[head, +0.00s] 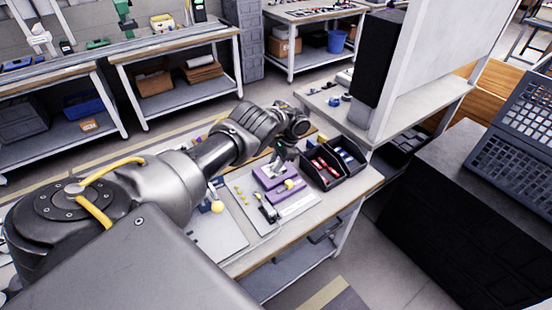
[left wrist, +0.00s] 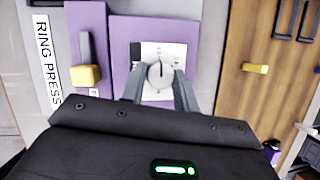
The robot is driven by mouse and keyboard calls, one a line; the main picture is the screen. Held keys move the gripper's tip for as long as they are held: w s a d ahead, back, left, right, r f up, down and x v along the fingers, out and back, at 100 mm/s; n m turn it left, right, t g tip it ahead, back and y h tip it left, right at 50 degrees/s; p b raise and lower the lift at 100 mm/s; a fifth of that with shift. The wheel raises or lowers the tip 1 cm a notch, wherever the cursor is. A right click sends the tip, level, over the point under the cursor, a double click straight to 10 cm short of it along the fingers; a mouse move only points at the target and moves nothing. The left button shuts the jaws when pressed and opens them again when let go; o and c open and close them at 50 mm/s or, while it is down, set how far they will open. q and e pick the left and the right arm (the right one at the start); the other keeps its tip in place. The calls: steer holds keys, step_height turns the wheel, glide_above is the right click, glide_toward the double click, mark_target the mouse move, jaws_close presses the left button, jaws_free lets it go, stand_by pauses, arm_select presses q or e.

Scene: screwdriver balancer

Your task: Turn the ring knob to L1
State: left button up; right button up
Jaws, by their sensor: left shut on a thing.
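The ring knob (left wrist: 161,74) is a round light-grey dial with a dark pointer line, on a white plate on a purple panel (left wrist: 195,29) in the left wrist view. The pointer line points toward the top of that picture; the marks on the plate are too small to read. My left gripper (left wrist: 160,82) is shut on the knob, one finger at each side. In the head view my left gripper (head: 280,152) reaches down over the purple fixture (head: 268,178), and the knob is hard to make out there. My right gripper is not in view.
A yellow-tipped lever (left wrist: 86,75) stands left of the knob, beside a "RING PRESS" label (left wrist: 47,62). In the head view, black bins (head: 322,176) with red and blue items stand right of the fixture. A yellow ball (head: 217,207) is near my left arm.

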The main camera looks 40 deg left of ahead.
arm_select(q)
steer(key=o, duration=1)
steer(key=v, duration=1)
steer(key=shift+w+r, duration=0.1)
steer(key=shift+r, duration=0.3)
